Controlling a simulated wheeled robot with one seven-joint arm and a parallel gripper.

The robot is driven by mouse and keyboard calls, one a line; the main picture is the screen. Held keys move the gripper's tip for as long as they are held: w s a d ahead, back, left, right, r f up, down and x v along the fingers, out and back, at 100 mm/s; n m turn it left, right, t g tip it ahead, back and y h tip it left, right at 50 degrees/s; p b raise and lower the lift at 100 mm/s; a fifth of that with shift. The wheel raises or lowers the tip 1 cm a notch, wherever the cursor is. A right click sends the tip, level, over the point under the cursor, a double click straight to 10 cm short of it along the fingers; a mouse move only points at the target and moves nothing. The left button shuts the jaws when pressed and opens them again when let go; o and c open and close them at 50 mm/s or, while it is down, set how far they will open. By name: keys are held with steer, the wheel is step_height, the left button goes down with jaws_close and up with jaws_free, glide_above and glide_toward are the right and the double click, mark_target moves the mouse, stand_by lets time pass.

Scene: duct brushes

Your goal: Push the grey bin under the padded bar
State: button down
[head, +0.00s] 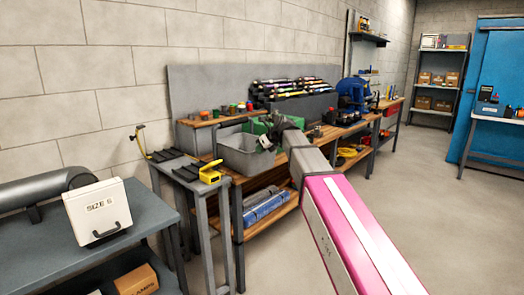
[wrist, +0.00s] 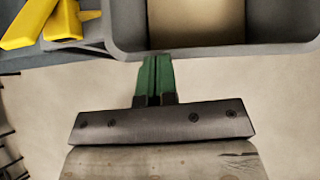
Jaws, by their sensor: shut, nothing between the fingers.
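The grey bin (head: 236,160) stands at the near left end of the wooden workbench in the head view. In the wrist view, part of its rim and wall (wrist: 128,24) fills the top, with a beige floor inside. My gripper's green fingers (wrist: 157,62) are closed together with nothing between them. Their tips appear right at the bin's near rim; I cannot tell whether they touch. In the head view my arm reaches to the bin's right side and covers part of it. I cannot make out a padded bar with certainty.
A small grey table with a yellow tool (head: 210,172) and black racks stands left of the bin. A raised wooden shelf (head: 222,119) is behind the bin. A blue machine (head: 353,93) stands further right on the bench. A white box (head: 98,211) is in the left foreground.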

steer(key=w+a, duration=0.4)
steer(key=a, duration=0.2)
steer(key=shift+w+a, duration=0.3)
steer(key=shift+w, duration=0.05)
steer(key=s+d+f+v, duration=0.1)
steer(key=f+v, duration=0.1)
steer(key=v, duration=1)
steer(key=shift+s+d+r, duration=0.25)
steer(key=shift+d, duration=0.25)
